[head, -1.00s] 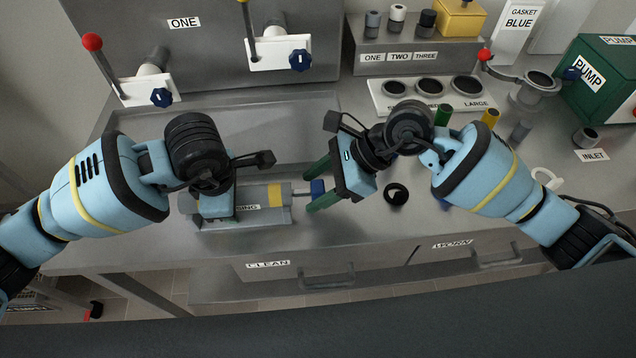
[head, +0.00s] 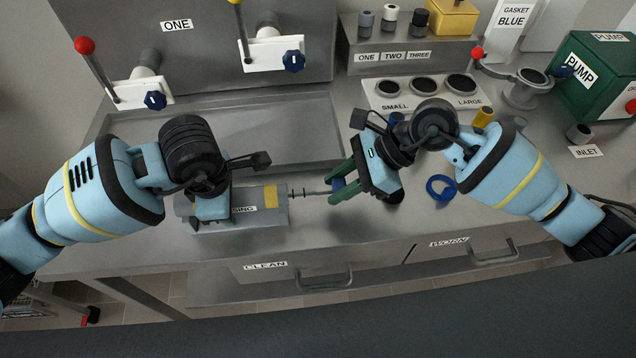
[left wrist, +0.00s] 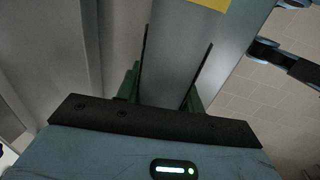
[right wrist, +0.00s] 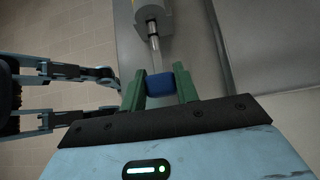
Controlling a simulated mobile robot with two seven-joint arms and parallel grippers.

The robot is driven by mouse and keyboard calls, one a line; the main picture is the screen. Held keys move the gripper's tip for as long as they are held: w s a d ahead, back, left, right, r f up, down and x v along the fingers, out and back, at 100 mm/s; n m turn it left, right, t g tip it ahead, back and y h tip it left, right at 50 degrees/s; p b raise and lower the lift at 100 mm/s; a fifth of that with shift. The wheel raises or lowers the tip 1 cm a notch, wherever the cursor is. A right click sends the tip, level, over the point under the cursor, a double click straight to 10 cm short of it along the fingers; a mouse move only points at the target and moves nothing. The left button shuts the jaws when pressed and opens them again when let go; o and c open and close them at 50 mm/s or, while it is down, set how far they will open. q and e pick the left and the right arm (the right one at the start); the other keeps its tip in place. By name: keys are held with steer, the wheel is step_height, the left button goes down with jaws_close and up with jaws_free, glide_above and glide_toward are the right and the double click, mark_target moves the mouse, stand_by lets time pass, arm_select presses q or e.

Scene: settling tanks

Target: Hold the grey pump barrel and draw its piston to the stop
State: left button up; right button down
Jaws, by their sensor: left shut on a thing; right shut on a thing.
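The grey pump barrel (head: 240,214) lies in a grey cradle on the bench, with a yellow band (head: 271,196) near its right end. My left gripper (head: 212,212) is shut on the barrel from above; the barrel runs between its green fingers in the left wrist view (left wrist: 185,55). The piston rod (head: 310,192) sticks out of the barrel's right end, with dark marks on it. My right gripper (head: 343,186) is shut on the blue piston handle (head: 339,184), which shows between its fingers in the right wrist view (right wrist: 160,87). The piston's inner end is hidden.
A blue ring (head: 440,187) lies right of my right gripper. Behind are a plate with round holes (head: 425,91), a green pump box (head: 596,72) and a shallow steel basin (head: 230,128). The bench's front edge is close. Bare steel lies in front of the rod.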

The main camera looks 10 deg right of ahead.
steer(key=d, duration=0.2)
steer(key=shift+d, duration=0.3)
arm_select(q)
steer(key=shift+a, duration=0.15)
arm_select(e)
steer(key=shift+d, duration=0.1)
steer(key=c, duration=1)
jaws_free()
steer(key=shift+c, duration=0.2)
steer(key=v, duration=1.2)
